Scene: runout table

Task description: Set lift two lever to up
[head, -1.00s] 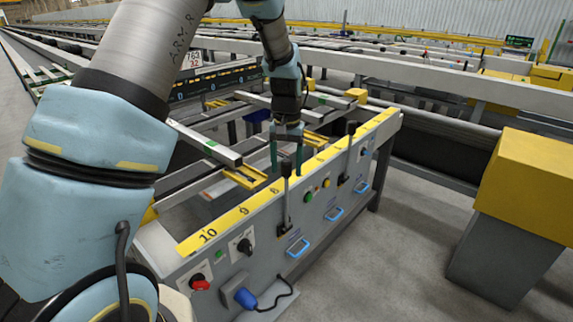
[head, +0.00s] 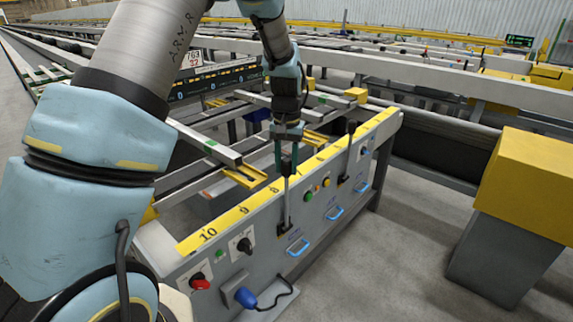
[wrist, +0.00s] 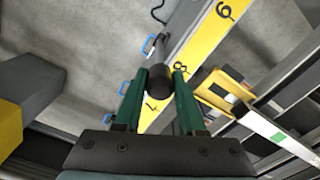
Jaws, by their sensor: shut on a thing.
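Two black-handled levers stand up from the grey control panel (head: 262,228). The nearer lever (head: 287,205) has a thin metal shaft and points up from its slot. My gripper (head: 286,170) is above the panel edge, with its green fingers closed on this lever's black handle. In the wrist view the handle's round dark end (wrist: 159,82) sits between the two fingers. The farther lever (head: 347,150) stands upright to the right, clear of my gripper. The lever labels are too small to read, so I cannot tell which is lift two.
A yellow numbered strip (head: 235,220) runs along the panel top. Blue handles (head: 298,247), a red knob (head: 201,281), a black knob (head: 244,245) and a blue plug (head: 246,298) are on the panel front. A yellow box (head: 525,185) stands right; the floor between is clear.

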